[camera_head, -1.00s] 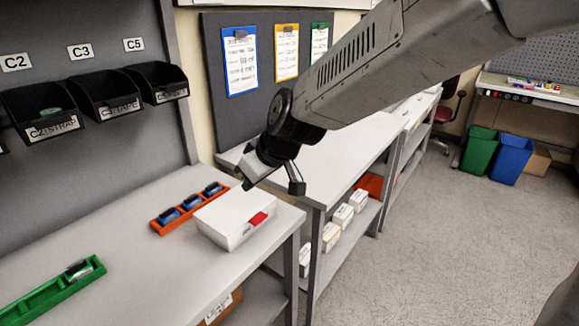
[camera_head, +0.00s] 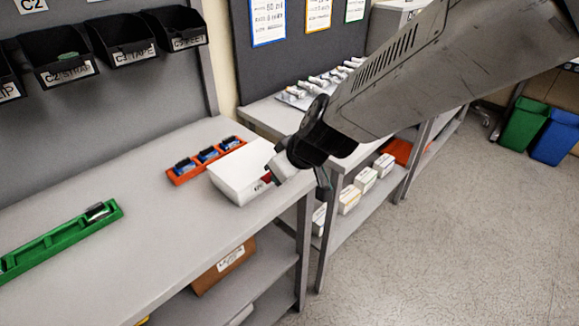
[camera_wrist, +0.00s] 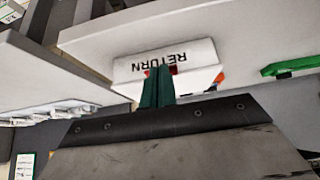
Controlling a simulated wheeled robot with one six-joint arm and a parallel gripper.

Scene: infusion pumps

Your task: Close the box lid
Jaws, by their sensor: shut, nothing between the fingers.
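A white box (camera_head: 243,168) sits on the grey workbench, its white lid (camera_head: 245,160) lying flat over the top. In the wrist view the box's white wall (camera_wrist: 130,68) shows the word RETURN upside down. A red tab (camera_wrist: 174,70) on that side is partly hidden behind my fingers. My gripper (camera_head: 270,178) is at the box's right front, by the red tab. In the wrist view its two green fingers (camera_wrist: 158,85) are together with nothing between them. I cannot tell whether the fingertips touch the box.
An orange tray (camera_head: 183,178) with several dark blue items stands just behind the box. A green tray (camera_head: 62,242) lies at the left on the bench. Black bins (camera_head: 122,42) hang on the back wall. The bench front (camera_head: 150,270) is clear, and its right edge is close to the box.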

